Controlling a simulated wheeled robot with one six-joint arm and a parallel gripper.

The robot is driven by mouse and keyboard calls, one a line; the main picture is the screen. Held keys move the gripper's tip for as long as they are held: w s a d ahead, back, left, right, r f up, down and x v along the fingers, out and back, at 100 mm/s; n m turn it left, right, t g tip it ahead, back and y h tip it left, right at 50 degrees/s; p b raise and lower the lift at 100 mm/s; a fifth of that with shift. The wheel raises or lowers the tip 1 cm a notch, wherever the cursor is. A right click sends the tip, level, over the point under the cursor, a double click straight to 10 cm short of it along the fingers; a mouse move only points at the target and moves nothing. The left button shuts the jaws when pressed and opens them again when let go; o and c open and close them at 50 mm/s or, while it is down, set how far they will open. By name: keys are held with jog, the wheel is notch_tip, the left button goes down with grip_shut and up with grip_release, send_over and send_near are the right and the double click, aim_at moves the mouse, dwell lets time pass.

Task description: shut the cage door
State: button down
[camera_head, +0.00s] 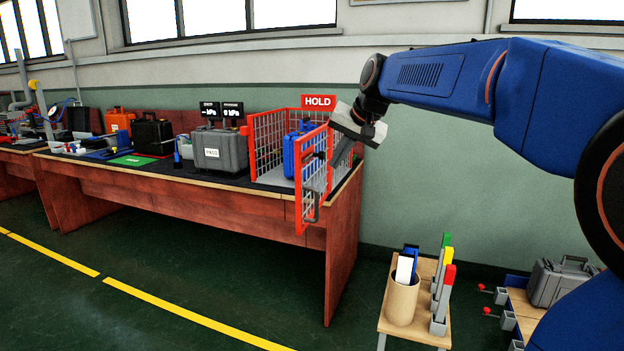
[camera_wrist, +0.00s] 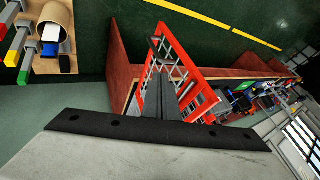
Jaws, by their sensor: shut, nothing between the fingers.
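The cage (camera_head: 270,137), with red posts and wire mesh, stands at the right end of the bench. Its red-framed mesh door (camera_head: 298,205) stands open, swung out past the bench's front edge, with a grey handle low on it. The door also shows in the wrist view (camera_wrist: 188,42). A blue case (camera_head: 291,154) stands inside the cage. My gripper (camera_head: 326,180) is shut and empty, its dark fingers pointing down just right of the door. In the wrist view, the fingers (camera_wrist: 157,45) overlap the door's mesh. I cannot tell whether they touch it.
A red HOLD sign (camera_head: 318,101) tops the cage. A grey case (camera_head: 220,150) stands left of it on the wooden bench (camera_head: 200,197). A small table (camera_head: 415,333) with a cylinder holder (camera_head: 402,303) stands front right. The floor before the bench is clear.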

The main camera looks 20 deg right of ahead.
send_near(304, 187)
jog(key=d+f, duration=0.1)
jog(key=f, duration=0.2)
jog(key=d+f, duration=0.1)
jog(key=shift+w+d+f, duration=0.15)
jog(key=shift+w+d, duration=0.15)
jog(key=shift+w+a, duration=0.6)
jog(key=shift+a, duration=0.4)
jog(key=shift+w+a, duration=0.5)
jog(key=shift+a, duration=0.15)
jog(key=shift+a, duration=0.15)
